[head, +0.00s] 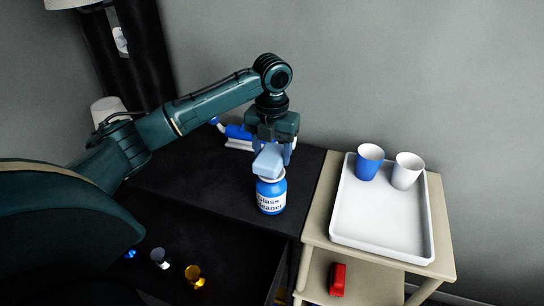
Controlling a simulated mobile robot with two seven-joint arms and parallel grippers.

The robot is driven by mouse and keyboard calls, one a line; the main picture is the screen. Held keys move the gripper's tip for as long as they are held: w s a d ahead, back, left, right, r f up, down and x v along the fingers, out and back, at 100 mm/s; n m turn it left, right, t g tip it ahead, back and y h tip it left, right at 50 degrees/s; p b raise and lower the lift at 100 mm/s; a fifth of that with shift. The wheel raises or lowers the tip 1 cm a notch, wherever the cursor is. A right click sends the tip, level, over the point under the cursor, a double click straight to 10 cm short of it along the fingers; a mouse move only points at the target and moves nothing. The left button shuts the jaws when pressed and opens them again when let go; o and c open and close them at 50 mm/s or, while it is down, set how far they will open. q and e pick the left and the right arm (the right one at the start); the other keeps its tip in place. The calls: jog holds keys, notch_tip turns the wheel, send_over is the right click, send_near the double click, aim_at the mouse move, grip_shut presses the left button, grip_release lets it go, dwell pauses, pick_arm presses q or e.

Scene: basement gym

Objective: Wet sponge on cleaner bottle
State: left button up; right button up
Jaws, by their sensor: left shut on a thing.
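My left gripper (271,143) comes in from the left and points down. It is shut on a light blue sponge (268,162). The sponge is at the top of the blue cleaner bottle (271,197), whose white label reads "Glass Cleaner". The bottle stands upright on the black table near its right front edge. The sponge hides the bottle's top, so I cannot tell whether the two touch. My right gripper is not in view.
A blue and white object (238,136) lies on the black table (205,182) behind the gripper. To the right, a beige cart (316,220) holds a white tray (345,228) with a blue cup (369,162) and a white cup (406,172). A red object (338,280) is on its lower shelf.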

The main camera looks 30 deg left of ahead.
aim_at(276, 158)
pick_arm(q)
jog(key=shift+r, duration=2)
jog(key=n, duration=0.1)
jog(key=d+n, duration=0.1)
jog(key=n, duration=0.1)
jog(key=s+n, duration=0.1)
jog(key=shift+d+f+n, duration=0.3)
jog(key=shift+d+f, duration=0.1)
jog(key=s+d+f+n, duration=0.1)
jog(key=s+d+n, duration=0.3)
jog(key=n, duration=1)
jog(key=s+d+f+n, duration=0.2)
jog(key=s+d+n, duration=0.3)
jog(key=n, duration=1)
jog(key=shift+s+d+f, duration=0.15)
jog(key=shift+s+f, duration=0.1)
jog(key=shift+s, duration=0.05)
